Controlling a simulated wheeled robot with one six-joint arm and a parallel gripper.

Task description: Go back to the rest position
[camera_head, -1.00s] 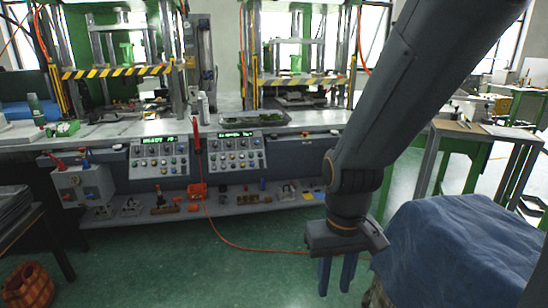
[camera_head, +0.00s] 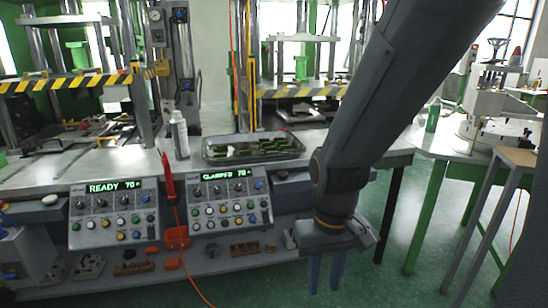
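My gripper (camera_head: 325,272) hangs at the end of my arm with its two blue-grey fingers pointing down. A narrow gap shows between the fingers, and nothing is seen between them. It is in front of the workbench's right end, over the green floor. My arm comes down from the upper right of the view and hides part of the right machine and the bench edge.
The workbench (camera_head: 120,169) carries two press machines with striped bars, a metal tray (camera_head: 255,148) of green pieces and a spray bottle (camera_head: 179,135). Control panels (camera_head: 114,212) (camera_head: 228,199) read READY and CLAMPED. A side table (camera_head: 440,146) stands right. Green floor (camera_head: 405,215) is clear between.

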